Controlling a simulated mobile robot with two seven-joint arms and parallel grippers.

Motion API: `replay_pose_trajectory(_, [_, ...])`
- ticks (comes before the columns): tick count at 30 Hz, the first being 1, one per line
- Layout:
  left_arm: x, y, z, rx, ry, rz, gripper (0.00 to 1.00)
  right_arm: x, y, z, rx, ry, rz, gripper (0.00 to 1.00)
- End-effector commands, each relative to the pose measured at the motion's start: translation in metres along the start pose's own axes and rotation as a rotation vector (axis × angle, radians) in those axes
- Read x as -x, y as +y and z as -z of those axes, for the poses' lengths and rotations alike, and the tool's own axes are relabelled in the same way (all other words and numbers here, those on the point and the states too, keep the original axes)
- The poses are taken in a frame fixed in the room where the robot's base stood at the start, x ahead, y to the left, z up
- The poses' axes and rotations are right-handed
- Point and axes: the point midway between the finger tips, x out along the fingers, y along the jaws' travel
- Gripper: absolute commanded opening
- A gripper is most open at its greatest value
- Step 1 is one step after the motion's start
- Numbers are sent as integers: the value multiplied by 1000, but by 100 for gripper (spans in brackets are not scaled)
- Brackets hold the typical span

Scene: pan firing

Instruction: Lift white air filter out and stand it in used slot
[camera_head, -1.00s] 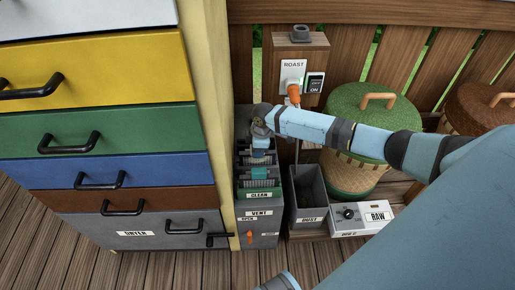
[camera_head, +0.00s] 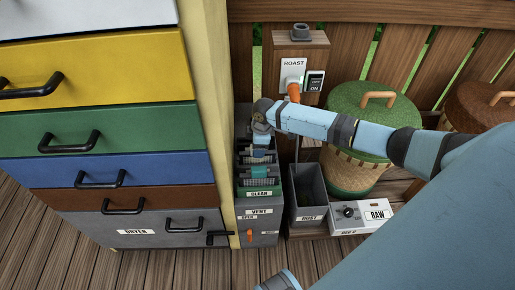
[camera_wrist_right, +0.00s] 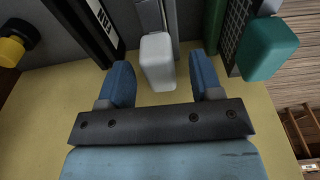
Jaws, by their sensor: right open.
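The white air filter shows by its white block-shaped grip (camera_wrist_right: 157,62) in the right wrist view, on a grey plate in a slot. My right gripper (camera_wrist_right: 163,82) is open, with one blue finger on each side of this grip and a visible gap to both. In the head view my right gripper (camera_head: 261,142) points down over the slotted vent box (camera_head: 262,238), and the white filter is hidden there. A teal grip (camera_head: 260,171) sits in a nearer slot behind the CLEAN label. It also shows in the right wrist view (camera_wrist_right: 268,48). My left gripper is not in view.
The dryer drawers (camera_head: 110,145) and a cream post (camera_head: 212,110) stand close on the left. The ROAST switch post (camera_head: 296,65) and a green-lidded basket (camera_head: 375,115) are behind.

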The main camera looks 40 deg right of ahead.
Motion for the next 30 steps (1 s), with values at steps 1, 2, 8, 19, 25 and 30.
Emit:
replay_pose_trajectory(1, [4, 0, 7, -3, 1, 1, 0, 19, 1, 0, 0, 0, -4, 59])
replay_pose_trajectory(2, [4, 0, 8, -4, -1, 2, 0, 27, 1, 0, 0, 0, -4, 59])
replay_pose_trajectory(8, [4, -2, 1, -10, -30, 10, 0, 74, 1, 0, 1, 1, -3, 59])
replay_pose_trajectory(19, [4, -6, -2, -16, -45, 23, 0, 117, 0, -1, 0, -1, -1, 59])
replay_pose_trajectory(25, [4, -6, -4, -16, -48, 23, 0, 119, 0, 0, -1, 0, -1, 59])
replay_pose_trajectory(30, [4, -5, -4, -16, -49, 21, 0, 118, 0, 0, 0, 0, -1, 59])
